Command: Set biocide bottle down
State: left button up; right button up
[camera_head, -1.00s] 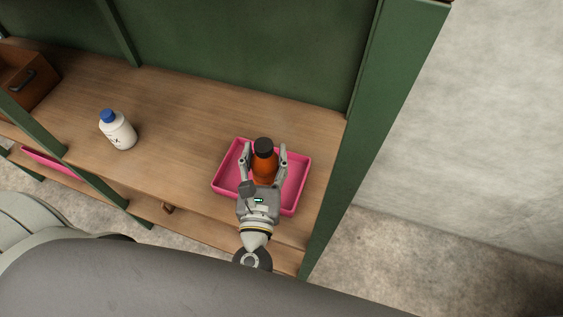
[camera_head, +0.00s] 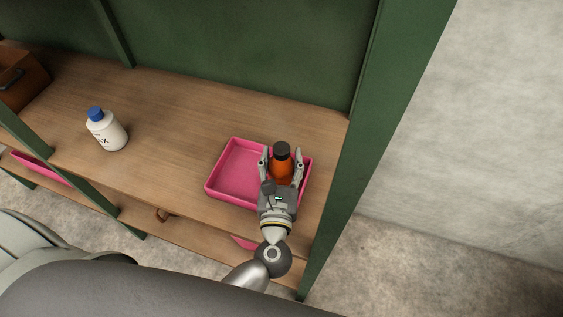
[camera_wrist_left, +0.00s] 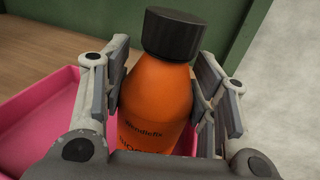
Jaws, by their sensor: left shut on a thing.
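The biocide bottle (camera_head: 281,166) is orange with a black cap and stands upright between the fingers of my left gripper (camera_head: 282,168). In the left wrist view the bottle (camera_wrist_left: 158,100) fills the middle, its label partly hidden by the gripper (camera_wrist_left: 160,105), which is shut on its sides. The bottle is over the right part of a pink tray (camera_head: 228,172) on the wooden shelf; the tray also shows in the left wrist view (camera_wrist_left: 42,122). The bottle's base is hidden, so I cannot tell whether it touches the tray. My right gripper is not in view.
A white bottle with a blue cap (camera_head: 106,130) stands on the shelf (camera_head: 170,110) at the left. A brown box (camera_head: 22,80) is at the far left. A green post (camera_head: 375,130) rises close to the tray's right. The shelf between bottle and tray is clear.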

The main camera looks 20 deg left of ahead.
pick_arm(q)
jog(key=o, duration=1.2)
jog(key=shift+f, duration=0.15)
jog(key=o, duration=0.4)
jog(key=shift+r, duration=0.3)
jog(key=b+v, duration=0.3)
jog(key=v, duration=0.9)
